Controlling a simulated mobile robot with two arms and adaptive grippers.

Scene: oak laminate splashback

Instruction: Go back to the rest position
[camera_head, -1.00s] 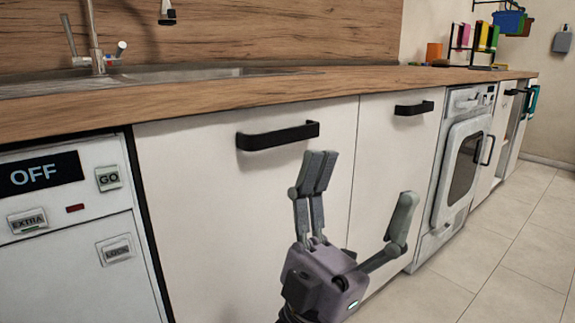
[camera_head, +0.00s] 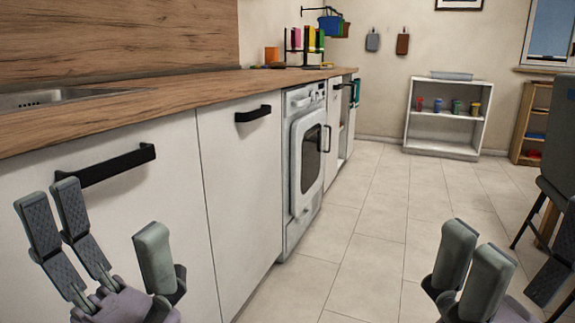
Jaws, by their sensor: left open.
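My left gripper (camera_head: 105,225) is at the bottom left of the head view. Its grey fingers are spread, with two on the left and one on the right, and nothing is between them. It appears in front of a white cabinet door (camera_head: 110,220), just below a black bar handle (camera_head: 105,166). I cannot tell the exact gap to the door. My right gripper (camera_head: 520,240) is at the bottom right, over the floor, with its fingers apart and nothing between them. It is partly cut off by the frame edge.
A wooden worktop (camera_head: 150,105) with a sink (camera_head: 50,98) runs along the left, above cabinets and a white washing machine (camera_head: 305,155). Tiled floor (camera_head: 375,230) is open ahead. A white shelf (camera_head: 445,142) stands at the back. A dark chair (camera_head: 562,150) is at the right.

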